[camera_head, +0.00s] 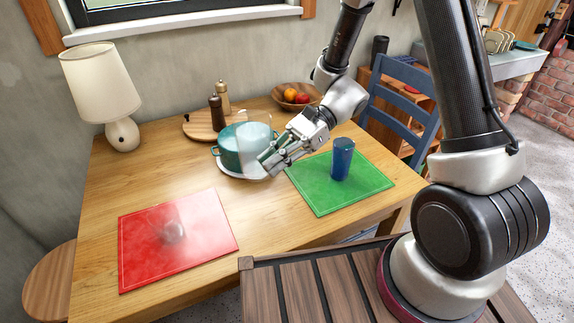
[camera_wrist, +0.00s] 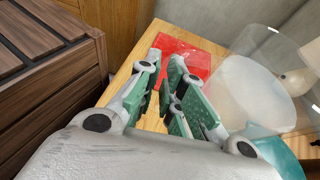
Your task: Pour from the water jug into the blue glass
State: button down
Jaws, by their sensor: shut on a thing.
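The clear water jug (camera_head: 252,138) shows whitish contents and looks about upright in front of the teal pot. It also fills the right of the wrist view (camera_wrist: 250,92). My gripper (camera_head: 269,160) is shut on the jug at its right side; the exact grip, probably on the handle, is hard to make out. In the wrist view, the green-padded fingers (camera_wrist: 168,82) are beside the jug. The blue glass (camera_head: 342,158) stands upright on the green mat, to the right of my gripper and apart from the jug.
A teal pot (camera_head: 230,158) sits close behind the jug on a pale plate. A clear glass (camera_head: 172,230) stands on the red mat (camera_head: 135,265). A lamp (camera_head: 105,85), two mills on a board (camera_head: 197,128) and a fruit bowl (camera_head: 283,97) are at the back. The green mat (camera_head: 325,200) is otherwise clear.

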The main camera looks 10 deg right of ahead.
aim_at(341, 160)
jog(key=k+l, duration=0.1)
jog(key=l, duration=0.35)
jog(key=k+l, duration=0.1)
jog(key=l, duration=0.4)
jog(key=k+l, duration=0.1)
jog(key=l, duration=0.35)
